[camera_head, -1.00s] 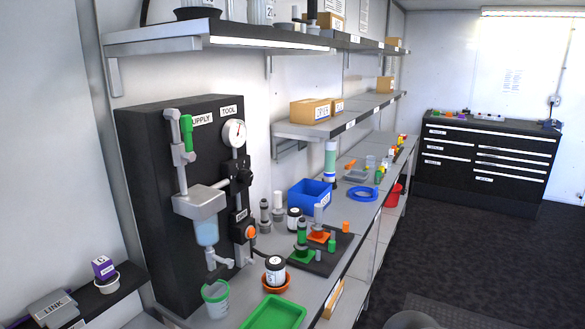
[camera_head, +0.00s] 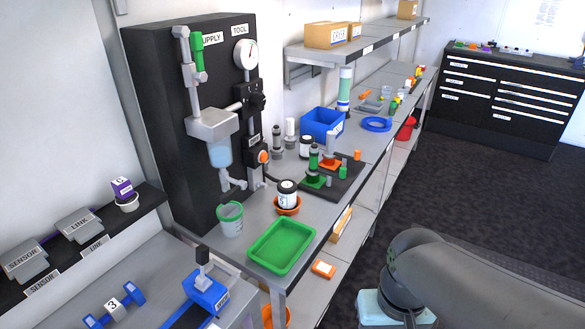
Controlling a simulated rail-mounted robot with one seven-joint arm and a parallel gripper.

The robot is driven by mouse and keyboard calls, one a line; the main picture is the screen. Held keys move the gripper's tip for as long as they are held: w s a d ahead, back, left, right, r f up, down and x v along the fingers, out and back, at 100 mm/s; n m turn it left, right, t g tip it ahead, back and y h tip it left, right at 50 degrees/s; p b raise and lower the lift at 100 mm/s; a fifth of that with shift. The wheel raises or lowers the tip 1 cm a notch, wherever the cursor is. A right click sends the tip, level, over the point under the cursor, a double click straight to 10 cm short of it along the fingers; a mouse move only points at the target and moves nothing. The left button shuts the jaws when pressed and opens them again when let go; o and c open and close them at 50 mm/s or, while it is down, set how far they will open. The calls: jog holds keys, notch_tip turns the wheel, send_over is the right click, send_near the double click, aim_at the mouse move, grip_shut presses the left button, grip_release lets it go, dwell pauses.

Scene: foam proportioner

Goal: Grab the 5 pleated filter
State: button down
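Two white cylinders with dark tops could be pleated filters, but I cannot read a 5 on either one. The nearer dark-topped cylinder (camera_head: 288,193) stands upright in an orange dish (camera_head: 288,206) on the grey bench. The farther dark-topped cylinder (camera_head: 306,147) stands behind it, beside the dark mat. My gripper is not in view. Only a grey part of my arm shows at the lower right, apart from the bench.
A green tray (camera_head: 282,246) lies at the bench's near end, beside a clear green-rimmed cup (camera_head: 230,219). The black panel (camera_head: 165,110) with supply fittings stands behind. A blue bin (camera_head: 322,124) and blue ring (camera_head: 377,124) are farther along. Open floor lies right.

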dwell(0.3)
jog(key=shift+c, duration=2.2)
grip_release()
